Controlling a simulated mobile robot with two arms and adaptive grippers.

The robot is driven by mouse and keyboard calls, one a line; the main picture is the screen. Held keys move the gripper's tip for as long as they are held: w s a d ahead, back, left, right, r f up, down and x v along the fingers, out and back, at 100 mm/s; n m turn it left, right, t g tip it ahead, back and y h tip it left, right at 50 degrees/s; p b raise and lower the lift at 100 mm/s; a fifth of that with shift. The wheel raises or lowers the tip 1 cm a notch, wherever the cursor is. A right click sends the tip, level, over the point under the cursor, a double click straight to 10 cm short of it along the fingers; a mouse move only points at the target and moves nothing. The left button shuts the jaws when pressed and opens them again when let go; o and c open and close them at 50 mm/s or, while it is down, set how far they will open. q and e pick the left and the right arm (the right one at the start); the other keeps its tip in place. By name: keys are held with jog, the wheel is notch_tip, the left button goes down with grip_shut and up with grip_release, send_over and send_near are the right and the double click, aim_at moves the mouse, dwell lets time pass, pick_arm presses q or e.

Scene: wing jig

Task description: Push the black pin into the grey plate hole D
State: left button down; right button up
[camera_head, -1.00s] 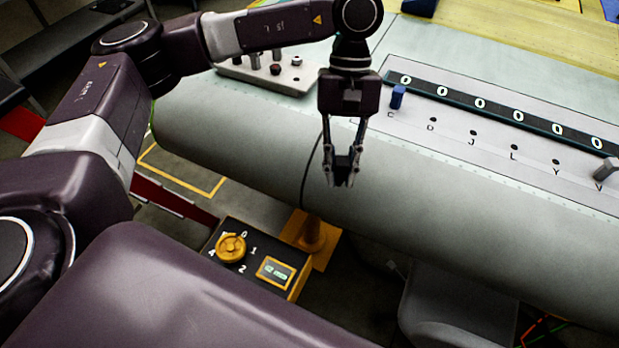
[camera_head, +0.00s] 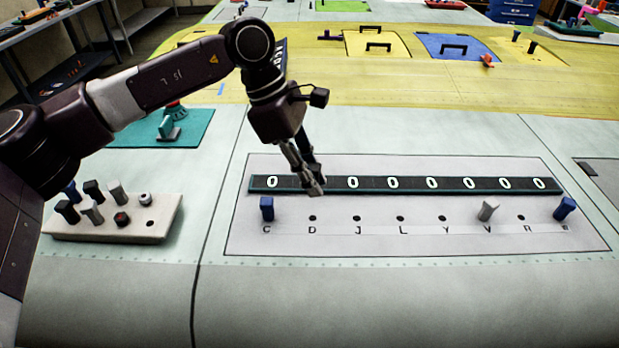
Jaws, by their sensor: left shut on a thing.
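The grey plate (camera_head: 245,235) lies on the wing with a row of lettered holes. Hole D (camera_head: 312,218) is empty and visible, second from the left. My left gripper (camera_head: 314,188) points down above the plate, just behind hole D in the picture and over the dark number strip. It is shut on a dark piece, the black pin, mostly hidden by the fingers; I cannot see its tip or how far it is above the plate. A blue pin (camera_head: 267,209) stands at C, a grey pin (camera_head: 488,211) at V and another blue pin (camera_head: 565,208) at the right end. My right gripper is not in view.
The dark strip (camera_head: 460,185) shows zeros; my gripper covers the one above D. A pale pin tray (camera_head: 140,232) at left holds several blue, black, grey and other pins. A teal mat (camera_head: 195,122) lies behind it. The plate's front is clear.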

aim_at(317, 221)
pick_arm(q)
jog(key=shift+s+f+b, duration=0.25)
jog(key=shift+f+b, duration=0.25)
jog(key=shift+f, duration=0.75)
jog(key=f, duration=0.2)
jog(key=b, duration=0.1)
jog(key=shift+w+f, duration=0.25)
jog(key=shift+f, duration=0.15)
jog(key=shift+s+f, duration=0.1)
jog(key=shift+f, duration=0.25)
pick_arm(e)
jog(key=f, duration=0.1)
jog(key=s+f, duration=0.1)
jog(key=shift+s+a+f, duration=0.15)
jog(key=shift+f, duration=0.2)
pick_arm(q)
jog(key=shift+b, duration=0.4)
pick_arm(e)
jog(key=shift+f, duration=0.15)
pick_arm(q)
jog(key=shift+f, duration=0.2)
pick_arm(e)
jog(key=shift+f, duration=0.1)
pick_arm(q)
jog(key=shift+f+b, duration=1)
jog(key=shift+f, duration=0.05)
jog(key=shift+s+f, duration=0.2)
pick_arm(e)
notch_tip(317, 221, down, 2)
